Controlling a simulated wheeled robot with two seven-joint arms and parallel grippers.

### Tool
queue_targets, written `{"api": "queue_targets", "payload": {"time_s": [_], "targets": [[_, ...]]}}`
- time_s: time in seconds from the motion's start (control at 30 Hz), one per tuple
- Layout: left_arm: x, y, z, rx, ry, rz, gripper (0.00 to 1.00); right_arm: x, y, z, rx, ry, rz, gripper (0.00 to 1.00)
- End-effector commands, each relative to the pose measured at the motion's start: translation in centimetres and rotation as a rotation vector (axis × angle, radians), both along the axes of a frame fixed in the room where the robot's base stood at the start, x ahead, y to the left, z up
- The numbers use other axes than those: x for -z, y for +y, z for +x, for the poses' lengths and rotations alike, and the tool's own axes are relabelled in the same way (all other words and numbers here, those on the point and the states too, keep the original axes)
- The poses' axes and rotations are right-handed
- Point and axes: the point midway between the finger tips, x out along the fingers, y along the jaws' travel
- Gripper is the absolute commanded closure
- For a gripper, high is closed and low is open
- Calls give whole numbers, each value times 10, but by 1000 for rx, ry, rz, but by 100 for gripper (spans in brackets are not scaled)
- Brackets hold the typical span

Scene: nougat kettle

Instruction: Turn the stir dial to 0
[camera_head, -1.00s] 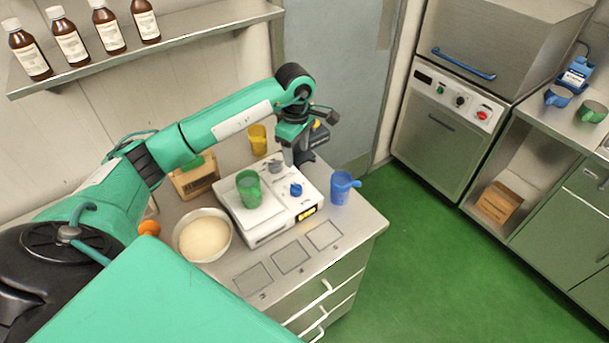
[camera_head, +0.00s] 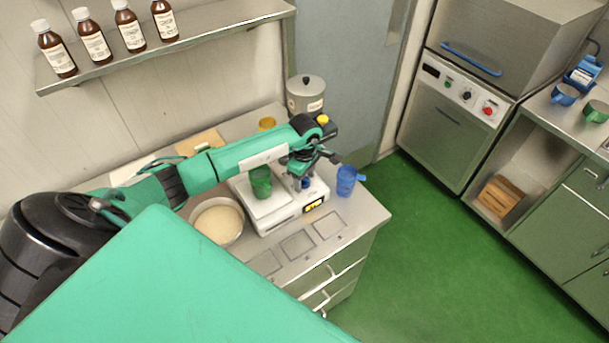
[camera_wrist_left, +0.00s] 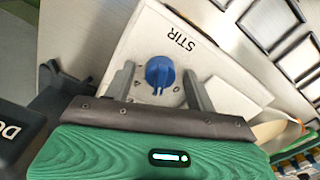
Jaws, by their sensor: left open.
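The blue stir dial (camera_wrist_left: 160,73) sits on the white hotplate stirrer, beside the printed word STIR, in the left wrist view. My left gripper (camera_wrist_left: 160,82) is open, with one finger on each side of the dial and a gap to both. In the head view the gripper (camera_head: 302,182) is over the right part of the white stirrer (camera_head: 282,217), and the dial (camera_head: 305,183) shows only partly under it. A green beaker (camera_head: 261,181) stands on the stirrer's plate, left of the gripper. My right gripper is not in view.
A blue jug (camera_head: 346,181) stands just right of the stirrer. A bowl of pale powder (camera_head: 217,222) is at its left. Marked squares (camera_head: 297,244) in front are empty.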

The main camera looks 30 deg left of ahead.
Motion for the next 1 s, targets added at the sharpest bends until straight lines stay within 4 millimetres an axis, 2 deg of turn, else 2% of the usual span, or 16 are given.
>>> {"api": "queue_targets", "payload": {"time_s": [0.17,0.4,0.67,1.0], "targets": [[0,0,0,0,0,0,44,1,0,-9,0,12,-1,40],[0,0,0,0,0,0,89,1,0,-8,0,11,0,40],[2,1,0,-20,0,2,89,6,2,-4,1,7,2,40],[5,1,0,-206,-2,1,89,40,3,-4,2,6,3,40]]}}
